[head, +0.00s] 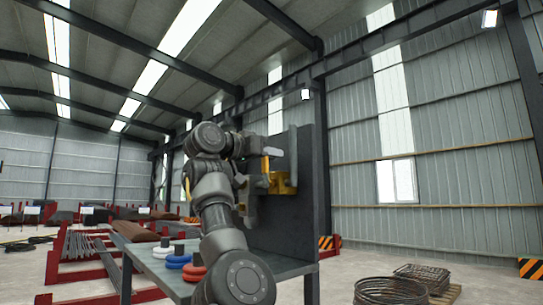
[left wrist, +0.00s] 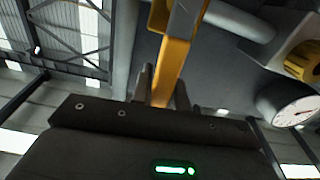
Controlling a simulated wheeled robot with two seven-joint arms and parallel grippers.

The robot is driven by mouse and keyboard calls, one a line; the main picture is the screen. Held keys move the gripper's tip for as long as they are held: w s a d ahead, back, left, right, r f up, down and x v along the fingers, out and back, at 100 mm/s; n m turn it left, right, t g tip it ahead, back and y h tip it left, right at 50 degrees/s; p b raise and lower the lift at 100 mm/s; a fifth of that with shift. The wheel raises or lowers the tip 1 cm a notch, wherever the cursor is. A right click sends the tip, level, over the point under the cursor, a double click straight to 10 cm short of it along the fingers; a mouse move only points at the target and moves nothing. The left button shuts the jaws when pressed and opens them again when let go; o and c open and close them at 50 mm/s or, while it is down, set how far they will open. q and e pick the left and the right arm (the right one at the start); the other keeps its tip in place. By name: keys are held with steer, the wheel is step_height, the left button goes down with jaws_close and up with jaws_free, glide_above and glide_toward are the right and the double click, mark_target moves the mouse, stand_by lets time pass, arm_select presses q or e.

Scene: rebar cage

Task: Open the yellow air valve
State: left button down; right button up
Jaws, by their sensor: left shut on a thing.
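The yellow air valve (head: 282,184) is on the dark upright panel (head: 292,222) at the middle of the head view. Its yellow handle (left wrist: 171,72) runs up the middle of the left wrist view, between the two dark fingers. My left gripper (head: 258,184) is at the valve. In the left wrist view the gripper (left wrist: 162,90) is shut on the handle. The arm and gripper hide part of the valve in the head view. My right gripper is in neither view.
A pressure gauge (left wrist: 298,112) and a yellow knob (left wrist: 303,61) sit right of the handle. A grey pipe (left wrist: 238,22) runs close by. Blue (head: 178,259) and orange-red (head: 194,273) rings lie on the grey bench (head: 150,262). Coiled wire (head: 390,290) lies on the floor at right.

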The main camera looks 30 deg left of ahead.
arm_select(q)
steer(key=shift+w+a+f+n+b, duration=0.2)
steer(key=shift+a+n+b, duration=0.4)
steer(key=shift+n, duration=0.45)
steer(key=shift+w+a+f+n+b, duration=0.2)
steer(key=shift+a+n+b, duration=0.25)
steer(key=shift+a+n, duration=0.5)
steer(key=shift+w+a+f+n+b, duration=0.2)
steer(key=shift+a+n+b, duration=0.3)
steer(key=shift+n, duration=0.7)
steer(key=c, duration=1.4)
jaws_free()
steer(key=shift+o, duration=0.2)
steer(key=shift+f, duration=0.1)
